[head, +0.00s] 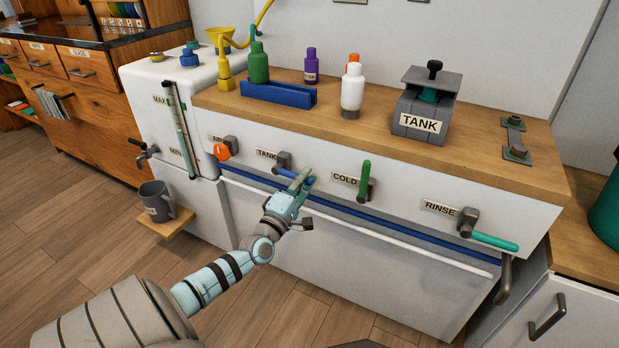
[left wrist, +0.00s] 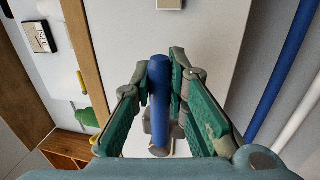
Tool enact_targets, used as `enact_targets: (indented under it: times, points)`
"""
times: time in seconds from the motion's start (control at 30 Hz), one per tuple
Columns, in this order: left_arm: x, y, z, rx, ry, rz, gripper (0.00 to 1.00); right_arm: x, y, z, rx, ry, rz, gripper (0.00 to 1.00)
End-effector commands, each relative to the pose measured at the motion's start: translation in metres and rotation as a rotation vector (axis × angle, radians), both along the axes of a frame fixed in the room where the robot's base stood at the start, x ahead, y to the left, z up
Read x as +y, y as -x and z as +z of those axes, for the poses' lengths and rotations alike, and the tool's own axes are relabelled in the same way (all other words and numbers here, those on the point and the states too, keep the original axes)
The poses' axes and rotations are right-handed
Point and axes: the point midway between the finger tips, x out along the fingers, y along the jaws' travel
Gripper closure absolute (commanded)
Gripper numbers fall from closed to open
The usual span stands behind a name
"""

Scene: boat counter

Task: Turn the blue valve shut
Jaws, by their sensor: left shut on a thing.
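The blue valve (head: 284,171) is on the white counter front beside the "TANK" label (head: 267,155). Its dark grey body sticks out of the panel, and its blue lever lies roughly level, pointing right and slightly down. My left gripper (head: 301,181) is shut on the lever near its free end. In the left wrist view the blue lever (left wrist: 159,105) runs between the two green fingers of the left gripper (left wrist: 162,68). The fingers hide part of the lever in the head view. My right gripper is not in view.
Other valves share the panel: an orange one (head: 221,152), a green upright one at "COLD" (head: 364,180) and a turquoise level one at "RINSE" (head: 490,241). A blue rail (head: 370,213) and a white rail (head: 400,245) run below. Bottles, including a white one (head: 352,92), stand on top.

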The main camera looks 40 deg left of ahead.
Motion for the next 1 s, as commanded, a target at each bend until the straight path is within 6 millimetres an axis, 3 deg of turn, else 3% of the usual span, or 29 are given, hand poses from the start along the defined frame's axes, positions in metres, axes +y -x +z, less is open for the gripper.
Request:
enact_targets:
  times: [0.37, 0.4, 0.53, 0.83, 1.0]
  points:
    - [0.001, 0.001, -0.002, 0.006, -0.007, 0.002, 1.0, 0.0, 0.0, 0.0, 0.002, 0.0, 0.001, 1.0]
    - [0.0, 0.001, -0.002, 0.006, -0.007, 0.002, 0.83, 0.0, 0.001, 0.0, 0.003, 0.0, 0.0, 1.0]
    - [0.0, 0.0, -0.002, 0.005, -0.007, 0.0, 0.64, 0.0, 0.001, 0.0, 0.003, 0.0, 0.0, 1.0]
    - [0.0, 0.001, -0.002, 0.004, -0.006, -0.001, 0.64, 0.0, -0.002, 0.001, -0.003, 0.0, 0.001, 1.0]
    - [-0.008, 0.027, -0.008, 0.007, -0.007, -0.002, 0.64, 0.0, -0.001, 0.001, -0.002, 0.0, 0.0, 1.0]
